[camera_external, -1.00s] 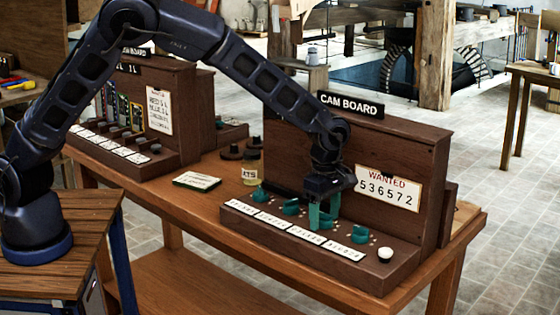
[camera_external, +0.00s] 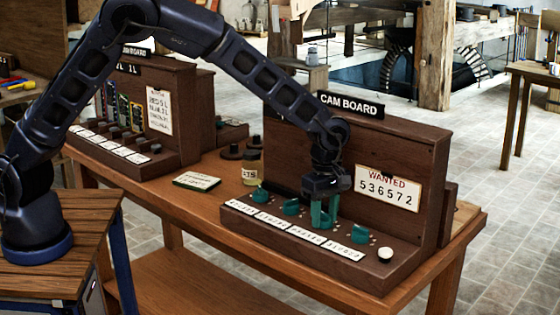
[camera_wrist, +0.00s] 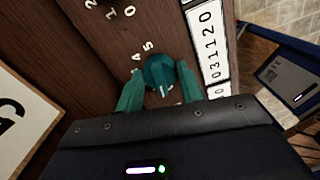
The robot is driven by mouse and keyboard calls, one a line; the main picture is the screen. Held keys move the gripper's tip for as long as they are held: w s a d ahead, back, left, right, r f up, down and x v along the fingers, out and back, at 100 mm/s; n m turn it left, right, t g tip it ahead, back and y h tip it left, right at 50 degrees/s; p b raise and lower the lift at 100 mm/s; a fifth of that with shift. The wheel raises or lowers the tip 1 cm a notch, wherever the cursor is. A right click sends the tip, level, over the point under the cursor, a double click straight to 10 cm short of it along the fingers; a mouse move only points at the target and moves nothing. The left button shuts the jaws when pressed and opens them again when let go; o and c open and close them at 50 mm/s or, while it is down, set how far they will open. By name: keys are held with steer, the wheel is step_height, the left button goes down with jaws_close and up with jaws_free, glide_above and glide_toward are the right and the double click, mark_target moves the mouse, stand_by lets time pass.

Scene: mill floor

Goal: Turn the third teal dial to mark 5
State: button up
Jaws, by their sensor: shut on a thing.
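The cam board (camera_external: 350,150) carries a row of teal dials. The first dial (camera_external: 259,194), second dial (camera_external: 291,207) and fourth dial (camera_external: 360,234) stand free. My gripper (camera_external: 325,219) points down at the third dial, its teal fingers closed around it. In the wrist view my gripper (camera_wrist: 160,88) has one finger on each side of the third teal dial (camera_wrist: 160,72). Marks 4 and 5 show on the panel just beyond the dial. Other marks are partly hidden by the fingers and hand. I cannot tell surely which mark the dial points to.
A sign (camera_external: 388,188) on the board reads WANTED 536572. White number plates (camera_external: 305,235) run along the front of the dials. A round white button (camera_external: 385,254) is at the right end. A jar (camera_external: 251,168) and a green-edged card (camera_external: 197,181) lie left of the board.

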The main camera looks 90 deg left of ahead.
steer(key=m, duration=0.4)
steer(key=shift+m, duration=0.3)
steer(key=m, duration=0.3)
steer(key=shift+a+m, duration=0.1)
steer(key=shift+m, duration=0.2)
steer(key=m, duration=0.4)
steer(key=shift+m, duration=0.3)
steer(key=m, duration=0.3)
steer(key=shift+m, duration=0.3)
steer(key=m, duration=0.3)
steer(key=shift+m, duration=0.3)
steer(key=m, duration=0.4)
steer(key=shift+m, duration=0.3)
steer(key=m, duration=0.3)
steer(key=shift+m, duration=2.2)
